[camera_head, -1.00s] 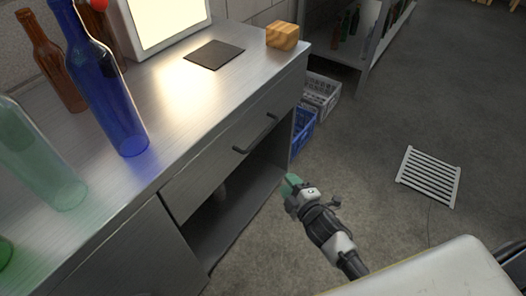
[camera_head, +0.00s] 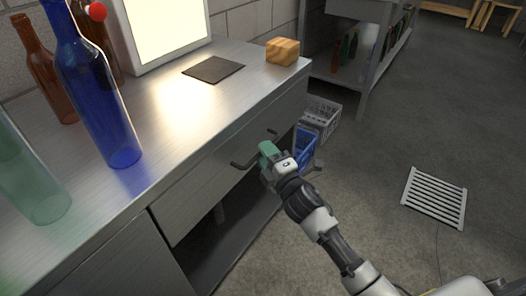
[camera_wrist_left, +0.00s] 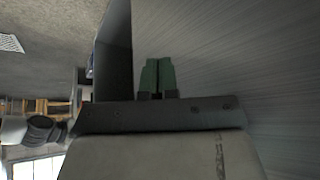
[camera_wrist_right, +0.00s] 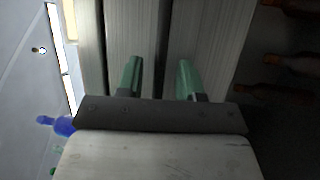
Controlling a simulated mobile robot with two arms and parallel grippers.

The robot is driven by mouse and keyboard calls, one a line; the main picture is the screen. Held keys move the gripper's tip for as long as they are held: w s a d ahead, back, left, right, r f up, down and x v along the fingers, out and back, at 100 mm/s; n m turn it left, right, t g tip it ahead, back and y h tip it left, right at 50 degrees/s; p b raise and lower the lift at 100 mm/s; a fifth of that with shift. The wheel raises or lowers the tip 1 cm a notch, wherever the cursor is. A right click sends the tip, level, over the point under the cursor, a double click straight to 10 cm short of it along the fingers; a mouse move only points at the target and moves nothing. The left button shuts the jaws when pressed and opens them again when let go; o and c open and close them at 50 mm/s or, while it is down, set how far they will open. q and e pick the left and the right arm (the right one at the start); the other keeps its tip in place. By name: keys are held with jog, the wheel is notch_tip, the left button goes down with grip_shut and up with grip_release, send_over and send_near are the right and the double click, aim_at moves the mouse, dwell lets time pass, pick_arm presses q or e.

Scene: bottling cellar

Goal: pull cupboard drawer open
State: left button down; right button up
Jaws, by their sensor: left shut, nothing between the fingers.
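The cupboard drawer (camera_head: 205,187) is a grey metal front under the worktop, and it looks flush with the cupboard. Its dark bar handle (camera_head: 240,165) shows at both ends in the head view; my right gripper (camera_head: 266,150) hides its middle. In the right wrist view the right gripper (camera_wrist_right: 158,78) has its two green fingers apart. A dark strip runs between them over the grey front; I cannot tell whether it is the handle. My left gripper (camera_wrist_left: 158,76) has its fingers together, empty, in the left wrist view beside a grey metal surface. It is out of the head view.
On the worktop (camera_head: 180,115) stand a blue bottle (camera_head: 105,110), brown bottles (camera_head: 45,70), a pale green bottle (camera_head: 30,180), a dark mat (camera_head: 214,69) and a wooden block (camera_head: 282,51). Crates (camera_head: 318,118) stand beyond the cupboard. The floor to the right is mostly clear around a grate (camera_head: 435,197).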

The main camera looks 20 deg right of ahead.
jog(key=shift+w+a+r, duration=0.15)
jog(key=shift+w, duration=0.5)
pick_arm(q)
jog(key=shift+w+d+r+t, duration=0.1)
jog(key=shift+w+t, duration=0.2)
pick_arm(e)
grip_shut()
